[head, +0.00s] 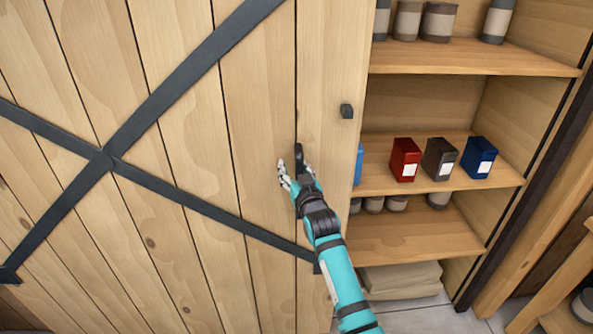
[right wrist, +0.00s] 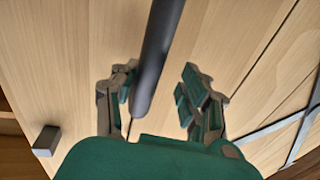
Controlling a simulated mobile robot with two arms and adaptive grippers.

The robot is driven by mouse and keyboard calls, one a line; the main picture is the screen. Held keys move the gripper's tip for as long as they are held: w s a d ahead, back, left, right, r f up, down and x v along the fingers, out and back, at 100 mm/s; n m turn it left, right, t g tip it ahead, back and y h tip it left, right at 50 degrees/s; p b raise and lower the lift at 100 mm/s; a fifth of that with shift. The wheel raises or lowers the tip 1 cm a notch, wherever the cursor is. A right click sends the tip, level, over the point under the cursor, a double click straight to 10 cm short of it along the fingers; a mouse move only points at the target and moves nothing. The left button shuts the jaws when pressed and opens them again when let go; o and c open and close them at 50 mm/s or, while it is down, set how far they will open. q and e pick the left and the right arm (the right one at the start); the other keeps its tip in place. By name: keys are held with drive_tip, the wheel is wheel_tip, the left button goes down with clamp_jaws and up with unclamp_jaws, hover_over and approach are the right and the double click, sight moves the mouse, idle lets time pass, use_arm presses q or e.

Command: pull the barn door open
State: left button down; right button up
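The barn door (head: 235,120) is pale plank wood with dark crossed braces and fills the left and middle of the head view. A dark bar handle (head: 298,154) stands on it; it also shows in the right wrist view (right wrist: 157,48). My right gripper (head: 292,177) is at the handle's lower part. In the right wrist view the right gripper (right wrist: 160,92) is open, its fingers on either side of the bar. The bar lies nearer the left finger; I cannot tell if they touch. My left gripper is not in view.
Right of the door's edge, wooden shelves (head: 475,56) are exposed, holding cans and a red box (head: 405,159), a brown box (head: 439,158) and a blue box (head: 479,157). A small dark block (head: 346,111) sticks out from the door near its right edge.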

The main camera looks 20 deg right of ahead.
drive_tip(key=shift+r, duration=0.1)
drive_tip(key=shift+s, duration=0.25)
drive_tip(key=s, duration=1.1)
drive_tip(key=shift+s+a, duration=0.25)
